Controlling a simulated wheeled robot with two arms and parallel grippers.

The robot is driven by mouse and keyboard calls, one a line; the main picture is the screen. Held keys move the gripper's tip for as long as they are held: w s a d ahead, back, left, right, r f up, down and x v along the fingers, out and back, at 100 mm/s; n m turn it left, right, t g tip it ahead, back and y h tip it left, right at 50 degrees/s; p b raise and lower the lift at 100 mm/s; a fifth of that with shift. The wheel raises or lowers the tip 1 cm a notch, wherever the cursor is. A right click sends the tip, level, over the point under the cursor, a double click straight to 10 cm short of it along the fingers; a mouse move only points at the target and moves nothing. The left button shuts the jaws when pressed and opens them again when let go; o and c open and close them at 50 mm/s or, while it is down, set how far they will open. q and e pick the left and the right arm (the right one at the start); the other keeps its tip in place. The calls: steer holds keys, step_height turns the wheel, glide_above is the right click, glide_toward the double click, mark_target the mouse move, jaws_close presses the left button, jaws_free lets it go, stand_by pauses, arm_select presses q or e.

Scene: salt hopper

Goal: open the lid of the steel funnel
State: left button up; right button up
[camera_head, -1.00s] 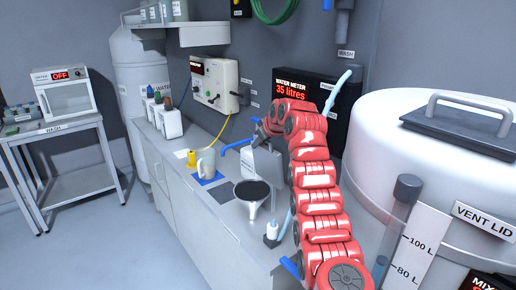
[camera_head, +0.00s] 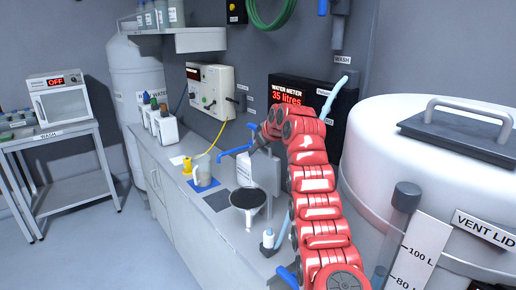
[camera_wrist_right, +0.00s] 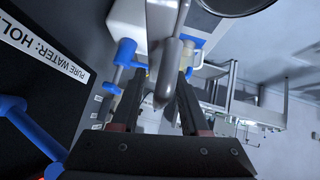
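The steel funnel (camera_head: 247,216) stands on the bench in the head view, with a dark round top. Part of its dark rim (camera_wrist_right: 236,4) shows at the top of the wrist view. A grey upright panel (camera_head: 268,176) stands right behind the funnel; I cannot tell whether it is the lid. My right gripper (camera_head: 256,146) is above this panel, behind the funnel. In the right wrist view its two dark fingers (camera_wrist_right: 160,105) are apart, with a grey rounded bar (camera_wrist_right: 167,70) between them. My left gripper is not in view.
A blue tap (camera_head: 236,150) is close to the left of my right gripper. A jug (camera_head: 204,175) on a blue mat and a small bottle (camera_head: 268,239) stand near the funnel. A large white tank (camera_head: 400,140) is at the right.

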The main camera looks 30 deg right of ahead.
steer(key=shift+s+r, duration=0.1)
steer(key=shift+s+a+r+b, duration=0.1)
steer(key=shift+s+r+b, duration=0.25)
steer(key=shift+s+r, duration=0.1)
steer(key=b+v, duration=0.1)
steer(key=v, duration=0.5)
steer(key=shift+b, duration=0.3)
